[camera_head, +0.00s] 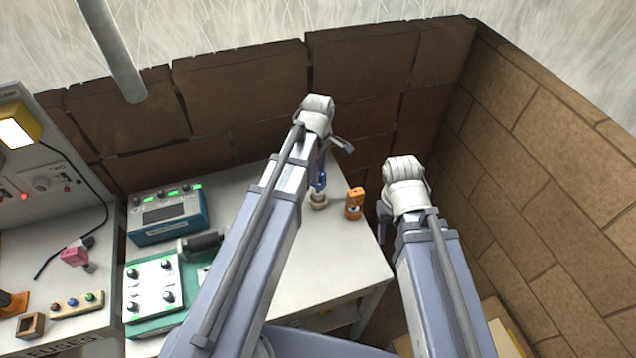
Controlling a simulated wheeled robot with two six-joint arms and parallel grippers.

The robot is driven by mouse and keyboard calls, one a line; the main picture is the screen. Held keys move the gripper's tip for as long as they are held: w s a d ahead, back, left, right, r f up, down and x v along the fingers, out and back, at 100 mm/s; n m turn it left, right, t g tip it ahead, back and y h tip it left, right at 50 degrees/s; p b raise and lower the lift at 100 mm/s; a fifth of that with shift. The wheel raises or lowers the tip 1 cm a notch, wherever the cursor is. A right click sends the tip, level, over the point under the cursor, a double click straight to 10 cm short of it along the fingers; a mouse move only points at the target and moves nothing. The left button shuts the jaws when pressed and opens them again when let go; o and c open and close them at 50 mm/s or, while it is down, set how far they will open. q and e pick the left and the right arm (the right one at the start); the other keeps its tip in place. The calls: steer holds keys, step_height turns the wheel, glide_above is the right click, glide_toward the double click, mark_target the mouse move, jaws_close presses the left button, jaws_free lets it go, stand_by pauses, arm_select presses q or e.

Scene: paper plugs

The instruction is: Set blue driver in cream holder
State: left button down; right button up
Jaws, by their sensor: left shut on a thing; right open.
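The blue driver (321,181) is upright near the middle of the white table, partly hidden by my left arm. My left gripper (327,160) is shut on it from above; its fingertips are mostly hidden behind the arm. The small round cream holder (318,202) stands on the table directly below the driver. The driver's lower end meets the holder's top in the picture, but I cannot tell whether it is inside or just above. My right gripper (384,210) is open and empty, off the table's right edge, pointing down.
An orange block-like item (354,201) stands just right of the cream holder. A teal device (168,214) and a green-based panel with knobs (153,286) occupy the table's left side. Brick walls close the back and right. The table's front right is clear.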

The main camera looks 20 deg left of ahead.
arm_select(q)
step_height(320, 180, down, 4)
steer(key=b, duration=0.3)
steer(key=shift+r, duration=0.25)
steer(key=c, duration=1)
jaws_free()
steer(key=shift+f+b, duration=0.2)
steer(key=shift+b, duration=0.1)
steer(key=shift+c, duration=0.2)
steer(key=o, duration=0.5)
steer(key=shift+c, duration=0.2)
steer(key=shift+r, duration=0.15)
